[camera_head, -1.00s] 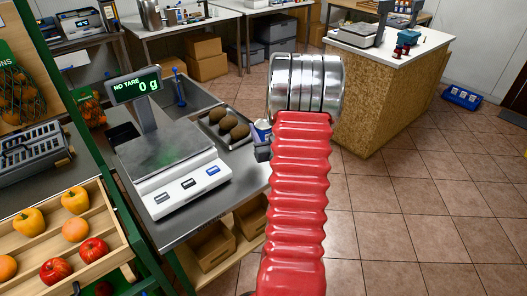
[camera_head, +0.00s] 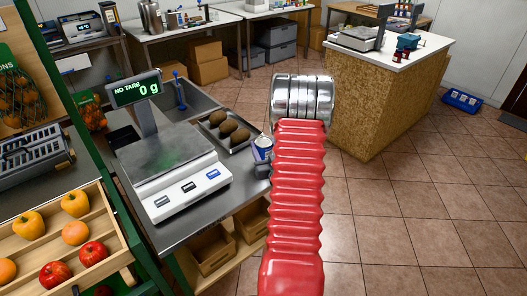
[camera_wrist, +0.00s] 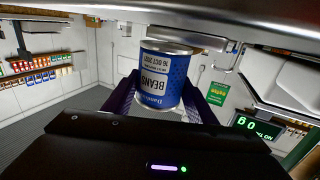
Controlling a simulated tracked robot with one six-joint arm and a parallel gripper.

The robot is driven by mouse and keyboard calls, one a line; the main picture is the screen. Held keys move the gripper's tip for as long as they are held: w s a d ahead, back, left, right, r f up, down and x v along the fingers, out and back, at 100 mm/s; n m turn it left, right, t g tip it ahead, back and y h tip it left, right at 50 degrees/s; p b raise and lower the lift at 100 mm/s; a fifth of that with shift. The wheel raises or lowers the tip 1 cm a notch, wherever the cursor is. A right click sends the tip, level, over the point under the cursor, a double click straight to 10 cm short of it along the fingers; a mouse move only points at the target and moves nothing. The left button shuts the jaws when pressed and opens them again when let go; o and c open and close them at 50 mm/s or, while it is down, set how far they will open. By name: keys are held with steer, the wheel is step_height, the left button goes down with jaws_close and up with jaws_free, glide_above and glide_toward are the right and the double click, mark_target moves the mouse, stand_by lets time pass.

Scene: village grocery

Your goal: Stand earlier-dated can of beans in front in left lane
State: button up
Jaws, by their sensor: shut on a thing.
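A blue can of beans (camera_wrist: 165,78) with a white label panel is between the two dark purple fingers of my gripper (camera_wrist: 165,98) in the wrist view. Its print, "BEANS" with an October date, is upside down in that picture; I cannot read the date surely. The scale display is inverted there too, so the can looks about upright in the room. In the head view, part of the can (camera_head: 263,148) shows beside my red arm, above the counter's right edge. My arm hides most of the gripper. The left lane and another beans can cannot be made out.
A scale (camera_head: 178,160) and a tray of brown round produce (camera_head: 229,128) stand on the steel counter, close left of the can. A fruit crate (camera_head: 75,245) is at lower left. A wood-sided counter (camera_head: 385,95) stands behind right.

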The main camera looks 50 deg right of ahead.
steer(key=shift+f, duration=1)
steer(key=shift+f, duration=0.1)
steer(key=o, duration=1.2)
steer(key=shift+o, duration=0.2)
steer(key=shift+s, duration=0.1)
steer(key=v, duration=1.2)
